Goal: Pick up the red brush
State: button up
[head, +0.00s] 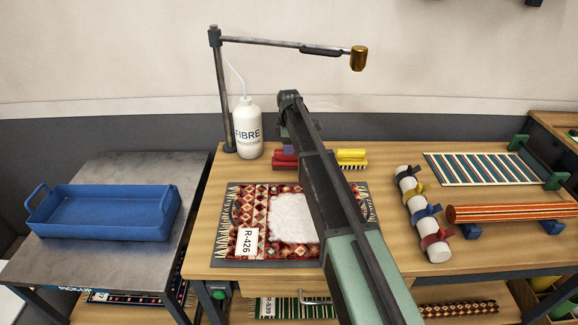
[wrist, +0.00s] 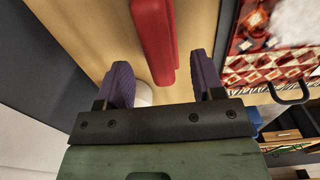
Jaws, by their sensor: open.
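The red brush (head: 284,163) lies on the wooden table behind the rug, partly hidden by my arm in the head view. In the wrist view the red brush (wrist: 154,38) runs from the top edge down to the space between my fingers. My gripper (wrist: 163,72) is open, with one purple finger on each side of the brush's near end. I see no finger touching it, and its height above the brush is hard to judge. In the head view my gripper (head: 289,147) is mostly hidden behind my own arm.
A white FIBRE bottle (head: 248,130) stands close left of the brush, beside a lamp-like post (head: 224,95). A yellow brush (head: 351,157) lies to the right. A patterned rug (head: 250,205) lies in front. A blue tray (head: 105,225) sits on the left table.

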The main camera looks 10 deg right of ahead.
aim_at(289, 159)
notch_tip(289, 159, down, 5)
jog(key=b, duration=0.4)
jog(key=shift+w+f+b, duration=0.1)
jog(key=shift+f+b, duration=0.05)
jog(key=shift+b, duration=0.15)
jog(key=shift+r, duration=0.25)
jog(key=shift+c, duration=0.2)
jog(key=c, duration=1)
